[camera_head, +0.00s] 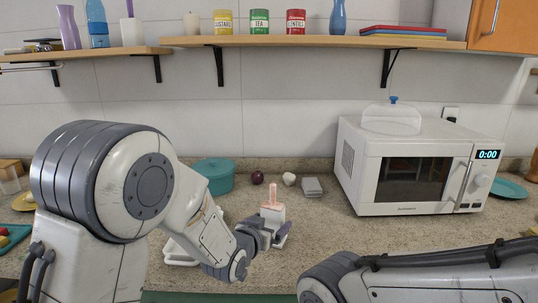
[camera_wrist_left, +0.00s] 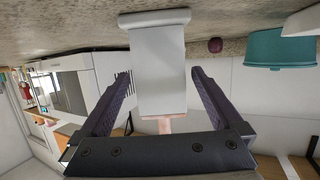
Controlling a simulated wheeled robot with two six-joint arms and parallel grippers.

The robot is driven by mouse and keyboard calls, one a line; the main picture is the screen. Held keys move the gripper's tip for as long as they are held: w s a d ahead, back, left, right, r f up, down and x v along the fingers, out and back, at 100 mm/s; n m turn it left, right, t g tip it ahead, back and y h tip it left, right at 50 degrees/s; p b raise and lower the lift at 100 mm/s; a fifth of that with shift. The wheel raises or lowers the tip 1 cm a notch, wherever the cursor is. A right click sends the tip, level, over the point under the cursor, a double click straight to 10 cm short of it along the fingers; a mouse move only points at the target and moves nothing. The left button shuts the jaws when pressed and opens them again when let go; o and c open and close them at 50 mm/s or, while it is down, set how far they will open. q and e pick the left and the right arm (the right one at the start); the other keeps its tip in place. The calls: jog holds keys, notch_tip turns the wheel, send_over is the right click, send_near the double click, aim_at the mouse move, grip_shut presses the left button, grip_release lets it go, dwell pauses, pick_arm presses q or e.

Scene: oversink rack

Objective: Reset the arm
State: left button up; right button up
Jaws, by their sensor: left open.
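My left gripper (camera_head: 274,230) is low over the counter in the head view, near a white upright block-like object with a pink top (camera_head: 272,208). In the left wrist view, which looks upside down, the two dark fingers of my left gripper (camera_wrist_left: 161,76) are spread apart. The white object (camera_wrist_left: 160,60) shows between them, with its pink end (camera_wrist_left: 165,124) close to the palm. I cannot tell whether any finger touches it. My right arm (camera_head: 430,280) crosses the lower right of the head view, and its gripper is out of view.
A white microwave (camera_head: 410,165) is at right. A wooden shelf (camera_head: 300,41) with tins runs above.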

aim_at(277, 207)
pick_arm(q)
jog(key=x, duration=0.5)
jog(key=shift+f, duration=0.35)
notch_tip(277, 207, up, 3)
jog(key=shift+r, duration=0.75)
jog(key=shift+s+f, duration=0.1)
jog(key=shift+f, duration=0.05)
